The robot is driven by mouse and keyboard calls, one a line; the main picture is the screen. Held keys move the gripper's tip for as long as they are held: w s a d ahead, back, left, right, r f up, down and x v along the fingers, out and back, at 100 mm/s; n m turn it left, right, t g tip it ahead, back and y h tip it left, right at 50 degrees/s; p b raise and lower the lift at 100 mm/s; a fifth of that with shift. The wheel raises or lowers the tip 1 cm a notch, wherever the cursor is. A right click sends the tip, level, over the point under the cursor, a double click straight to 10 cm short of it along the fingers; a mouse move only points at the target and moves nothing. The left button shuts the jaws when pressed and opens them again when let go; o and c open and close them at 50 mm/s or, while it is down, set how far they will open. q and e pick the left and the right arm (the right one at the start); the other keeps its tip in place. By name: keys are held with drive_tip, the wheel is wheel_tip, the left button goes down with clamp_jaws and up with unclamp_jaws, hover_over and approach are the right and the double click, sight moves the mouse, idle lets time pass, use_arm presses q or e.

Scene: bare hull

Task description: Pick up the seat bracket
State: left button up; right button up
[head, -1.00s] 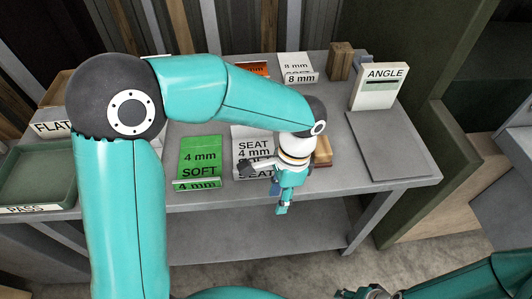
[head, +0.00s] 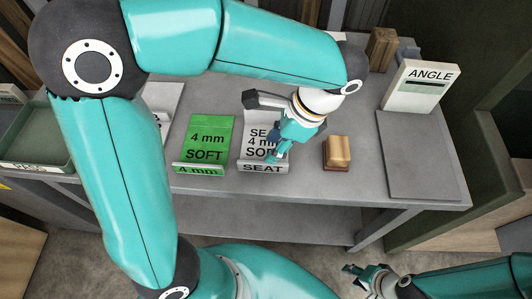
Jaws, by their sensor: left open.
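The seat bracket (head: 262,168) is a pale grey plate with a front lip marked SEAT and a face marked SEAT 4 mm SOFT. It lies on the grey bench in the head view. My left gripper (head: 264,128) is over it, open, with one dark finger at its upper left and teal finger parts at its right. The gripper hides part of the bracket's face, and I cannot tell whether it touches it. My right gripper (head: 358,279) is low at the bottom right, away from the bench; its jaw opening is unclear.
A green 4 mm SOFT bracket (head: 205,142) lies just left of the seat bracket. A wooden block with a red base (head: 337,153) is to the right. An ANGLE sign (head: 420,88) stands by a flat grey plate (head: 422,155). A green PASS tray (head: 35,140) is far left.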

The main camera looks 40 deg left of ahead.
sight(263, 163)
use_arm(q)
drive_tip(key=x, duration=0.3)
drive_tip(key=shift+s+f, duration=0.1)
drive_tip(key=shift+f, duration=0.05)
drive_tip(key=shift+w+d+x, duration=0.15)
drive_tip(key=shift+w+x, duration=0.05)
drive_tip(key=shift+x, duration=1.15)
drive_tip(key=shift+w+d+x, duration=0.15)
drive_tip(key=shift+x, duration=1.2)
drive_tip(key=shift+f, duration=0.2)
clamp_jaws()
